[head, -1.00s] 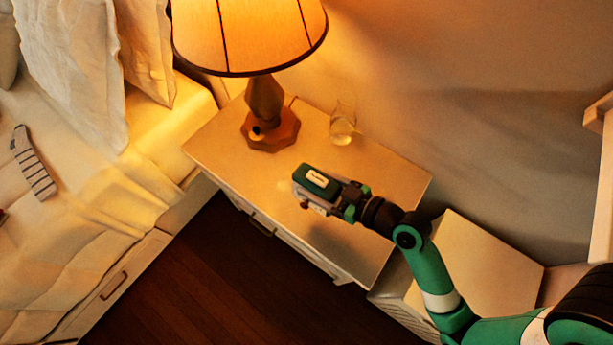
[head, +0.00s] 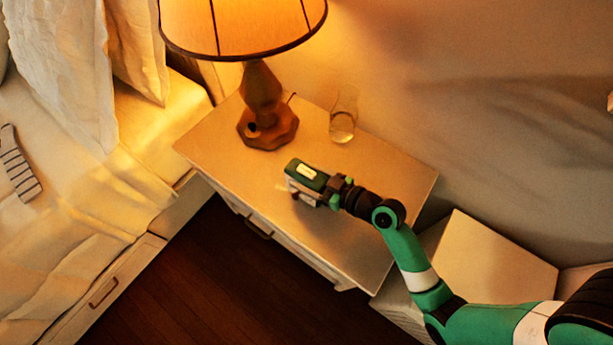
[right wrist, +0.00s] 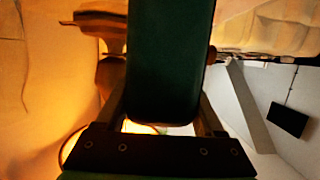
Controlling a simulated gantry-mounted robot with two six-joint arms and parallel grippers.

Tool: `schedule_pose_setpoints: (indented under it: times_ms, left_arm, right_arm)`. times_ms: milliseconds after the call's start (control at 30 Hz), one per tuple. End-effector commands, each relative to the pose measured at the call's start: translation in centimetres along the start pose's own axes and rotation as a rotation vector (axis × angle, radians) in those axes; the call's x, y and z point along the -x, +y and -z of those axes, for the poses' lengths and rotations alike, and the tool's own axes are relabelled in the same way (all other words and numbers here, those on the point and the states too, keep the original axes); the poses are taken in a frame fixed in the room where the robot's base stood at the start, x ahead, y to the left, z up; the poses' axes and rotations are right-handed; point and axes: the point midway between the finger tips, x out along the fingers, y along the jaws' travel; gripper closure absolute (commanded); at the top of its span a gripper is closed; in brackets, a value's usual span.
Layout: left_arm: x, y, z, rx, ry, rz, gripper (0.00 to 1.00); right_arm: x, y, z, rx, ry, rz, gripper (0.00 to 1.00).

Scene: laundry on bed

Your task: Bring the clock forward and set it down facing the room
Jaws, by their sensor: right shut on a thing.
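The clock (head: 307,175) is a small box with a dark green top and a pale label. It is over the nightstand top (head: 350,240), near its front edge, in front of the lamp. I cannot tell whether it touches the surface. My right gripper (head: 332,189) is shut on the clock from its right end. In the right wrist view the clock's dark green side (right wrist: 170,60) fills the space between the fingers. The clock's face is hidden. My left gripper is not in view.
A lit lamp (head: 262,100) stands at the back left of the nightstand, with a glass of water (head: 342,125) to its right. A bed (head: 60,210) is at the left. The nightstand's right part is clear. A lower white box-like surface (head: 490,265) is at the right.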

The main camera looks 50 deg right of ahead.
Motion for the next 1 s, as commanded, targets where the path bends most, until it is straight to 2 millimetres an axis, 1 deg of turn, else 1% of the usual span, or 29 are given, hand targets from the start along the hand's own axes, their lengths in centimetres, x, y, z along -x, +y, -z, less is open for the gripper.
schedule_pose_setpoints:
  times_ms: [100, 133, 200, 300, 633, 733, 867, 967, 1000]
  left_arm:
    - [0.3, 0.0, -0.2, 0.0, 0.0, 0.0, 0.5]
    - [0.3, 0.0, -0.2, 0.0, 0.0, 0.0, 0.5]
    - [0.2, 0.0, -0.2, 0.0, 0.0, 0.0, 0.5]
    - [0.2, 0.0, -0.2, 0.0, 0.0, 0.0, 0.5]
    - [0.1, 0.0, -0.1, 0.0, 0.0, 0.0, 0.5]
    - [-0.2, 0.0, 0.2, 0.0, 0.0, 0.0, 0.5]
    - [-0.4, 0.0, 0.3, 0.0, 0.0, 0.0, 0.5]
    - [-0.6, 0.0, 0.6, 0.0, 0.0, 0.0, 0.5]
    - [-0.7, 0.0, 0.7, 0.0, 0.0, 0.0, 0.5]
  right_arm:
    - [-0.1, 0.0, -0.2, 0.0, 0.003, 0.0, 1.0]
    - [-0.1, 0.0, -0.3, 0.0, 0.0, 0.0, 0.28]
    - [-0.1, 0.0, -0.2, 0.0, 0.0, 0.0, 0.16]
    - [-0.1, 0.0, -0.2, 0.0, 0.0, 0.0, 0.0]
    - [-0.1, 0.0, -0.2, 0.0, 0.0, 0.0, 0.0]
    - [0.1, 0.0, 0.3, -0.001, 0.0, 0.0, 0.0]
    - [2.1, 0.1, 0.1, -0.003, -0.002, -0.003, 0.0]
    - [4.6, 0.1, 0.1, -0.004, -0.002, -0.005, 0.0]
    - [5.7, 0.1, 0.1, -0.005, -0.002, -0.006, 0.0]
